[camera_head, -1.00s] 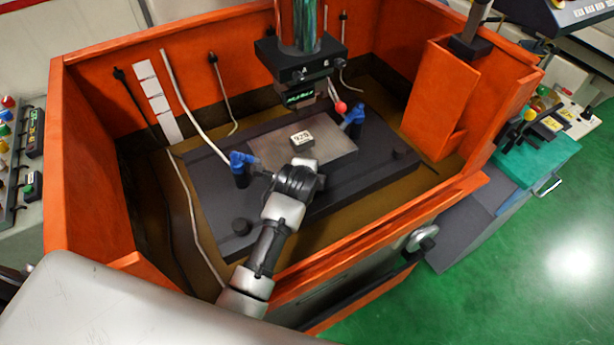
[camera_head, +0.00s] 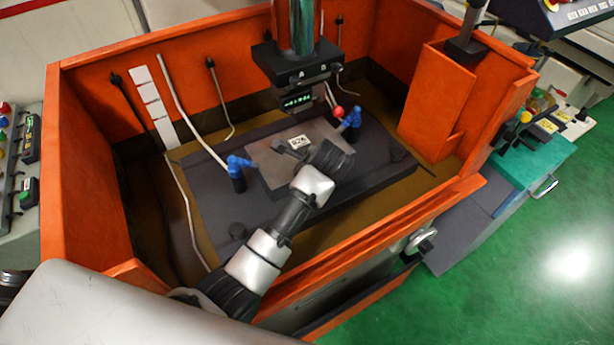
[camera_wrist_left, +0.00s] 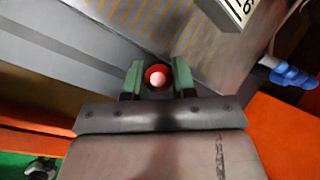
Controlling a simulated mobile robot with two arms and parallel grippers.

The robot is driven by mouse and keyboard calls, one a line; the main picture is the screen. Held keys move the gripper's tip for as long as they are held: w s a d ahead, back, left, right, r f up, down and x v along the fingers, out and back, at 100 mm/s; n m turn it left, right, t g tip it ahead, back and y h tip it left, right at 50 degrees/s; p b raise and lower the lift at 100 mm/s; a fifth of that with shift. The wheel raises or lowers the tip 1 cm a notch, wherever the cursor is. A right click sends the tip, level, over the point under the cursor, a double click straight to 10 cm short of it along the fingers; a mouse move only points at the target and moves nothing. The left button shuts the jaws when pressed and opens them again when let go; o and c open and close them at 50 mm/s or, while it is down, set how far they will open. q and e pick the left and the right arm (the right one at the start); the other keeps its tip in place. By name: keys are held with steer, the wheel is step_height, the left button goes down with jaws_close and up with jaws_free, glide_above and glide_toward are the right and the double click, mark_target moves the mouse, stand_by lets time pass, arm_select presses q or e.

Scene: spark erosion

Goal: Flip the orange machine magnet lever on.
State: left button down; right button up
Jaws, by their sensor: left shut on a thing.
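In the left wrist view, my left gripper (camera_wrist_left: 158,80) has its green fingertips shut on a round red knob (camera_wrist_left: 157,74). The knob shows end-on, so the lever's shaft and angle are hidden. In the head view my left wrist (camera_head: 332,158) covers the fingers and this knob. Another red ball (camera_head: 339,113) shows beyond the wrist, behind the work plate. My right gripper is not in view.
A small labelled block (camera_head: 299,142) lies on the grey plate (camera_head: 265,170). Blue nozzles (camera_head: 237,166) and (camera_head: 352,118) stand at its sides. The machine head (camera_head: 297,75) hangs above. The orange front wall (camera_head: 385,235) runs under my forearm.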

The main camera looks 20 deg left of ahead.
arm_select(q)
steer(key=shift+w+d+m+g+y, duration=0.15)
steer(key=shift+d+m+g+y, duration=0.25)
steer(key=shift+g, duration=0.3)
steer(key=c, duration=1.2)
jaws_free()
steer(key=shift+o, duration=1)
steer(key=shift+w+d, duration=0.1)
steer(key=shift+r, duration=0.1)
steer(key=b+v, duration=0.2)
steer(key=v, duration=0.8)
steer(key=shift+d+r, duration=0.2)
steer(key=shift+d, duration=0.2)
